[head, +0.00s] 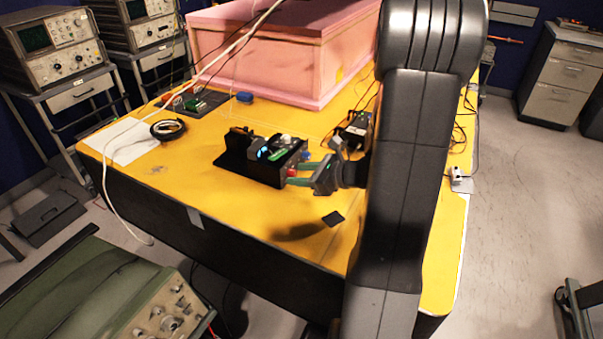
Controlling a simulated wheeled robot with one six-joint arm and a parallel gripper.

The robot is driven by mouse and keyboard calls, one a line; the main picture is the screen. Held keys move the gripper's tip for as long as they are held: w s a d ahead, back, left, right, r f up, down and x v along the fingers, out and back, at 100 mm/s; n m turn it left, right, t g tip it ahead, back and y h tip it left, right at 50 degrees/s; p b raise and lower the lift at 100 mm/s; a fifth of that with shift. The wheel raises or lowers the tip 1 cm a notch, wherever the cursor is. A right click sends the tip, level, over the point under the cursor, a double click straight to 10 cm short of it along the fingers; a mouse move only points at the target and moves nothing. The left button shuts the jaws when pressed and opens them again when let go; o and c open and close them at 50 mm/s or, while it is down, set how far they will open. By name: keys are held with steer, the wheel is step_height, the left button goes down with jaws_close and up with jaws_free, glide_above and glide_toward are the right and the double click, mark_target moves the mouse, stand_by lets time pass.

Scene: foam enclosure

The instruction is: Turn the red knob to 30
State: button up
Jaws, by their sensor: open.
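A black device box (238,167) sits on the yellow table, with a small lit blue display and a white round part on top. A small red knob (292,172) shows on its right side, facing my gripper. My gripper (297,174) comes in from the right with two green fingers. It is open, and its fingertips are close to the red knob, one above and one below it in the picture. I cannot tell whether they touch it. Any scale or number at the knob is too small to read.
A pink foam box (270,50) stands on the yellow table (200,205) behind the device. A coil of black cable (168,129) and a white sheet (122,144) lie to the left. A black adapter (353,131) and loose wires lie behind my gripper.

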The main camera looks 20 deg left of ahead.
steer(key=shift+a, duration=0.1)
jaws_close()
steer(key=shift+r+p, duration=0.1)
steer(key=shift+p, duration=0.3)
steer(key=m+g+p, duration=0.1)
steer(key=p, duration=0.2)
steer(key=shift+w+r+m, duration=0.15)
steer(key=shift+m, duration=0.25)
steer(key=m+g+p, duration=0.1)
steer(key=m+p, duration=0.1)
steer(key=p, duration=0.1)
steer(key=shift+w+g+p, duration=0.15)
steer(key=shift+g+p, duration=0.15)
steer(key=shift+g, duration=0.1)
steer(key=shift+f+m+g+y+p, duration=0.3)
steer(key=shift+m+g+p, duration=0.1)
steer(key=shift+m+p, duration=0.35)
